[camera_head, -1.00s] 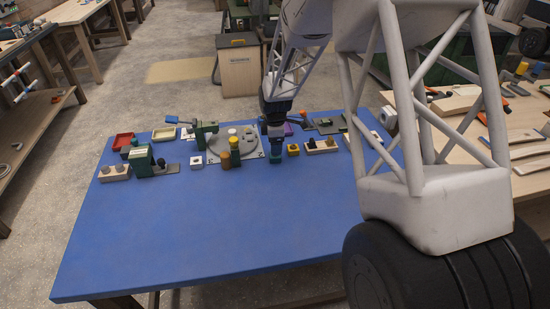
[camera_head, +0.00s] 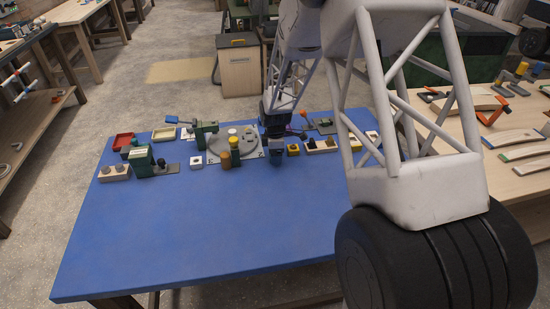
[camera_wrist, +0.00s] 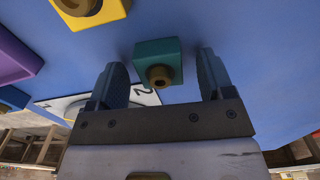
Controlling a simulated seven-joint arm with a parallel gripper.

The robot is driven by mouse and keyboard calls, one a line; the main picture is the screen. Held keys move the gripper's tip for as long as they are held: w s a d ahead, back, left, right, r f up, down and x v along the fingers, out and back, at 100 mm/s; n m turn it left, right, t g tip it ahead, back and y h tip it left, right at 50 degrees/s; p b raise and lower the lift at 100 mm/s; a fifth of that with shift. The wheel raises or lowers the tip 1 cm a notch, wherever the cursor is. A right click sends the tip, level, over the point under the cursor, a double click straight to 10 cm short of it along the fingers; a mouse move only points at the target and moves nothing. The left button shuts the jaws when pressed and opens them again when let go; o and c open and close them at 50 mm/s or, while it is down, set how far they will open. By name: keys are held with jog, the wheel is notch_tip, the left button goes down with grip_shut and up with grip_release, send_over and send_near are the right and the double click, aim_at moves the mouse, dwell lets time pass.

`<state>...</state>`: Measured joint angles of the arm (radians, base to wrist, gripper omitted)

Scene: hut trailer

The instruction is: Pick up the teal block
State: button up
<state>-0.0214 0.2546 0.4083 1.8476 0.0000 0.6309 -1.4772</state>
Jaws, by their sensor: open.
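The teal block (camera_wrist: 158,50) shows in the wrist view with a round brownish knob facing the camera. It sits between the two fingers of my gripper (camera_wrist: 161,62), with blue gaps on both sides, so the fingers do not appear to touch it. My gripper is open. In the head view my gripper (camera_head: 277,153) is low over the back part of the blue table (camera_head: 200,230), and the teal block is hidden there by the gripper.
The table's front is clear.

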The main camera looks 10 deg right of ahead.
dwell(0.4)
jog(key=c, duration=1)
jog(key=shift+r, duration=0.15)
jog(key=shift+r, duration=1.4)
jog(key=shift+s+r, duration=0.25)
jog(key=shift+r, duration=0.05)
jog(key=s, duration=0.5)
jog(key=s+r, duration=0.1)
jog(key=s, duration=0.9)
jog(key=shift+s+d+r, duration=0.15)
jog(key=shift+s, duration=0.05)
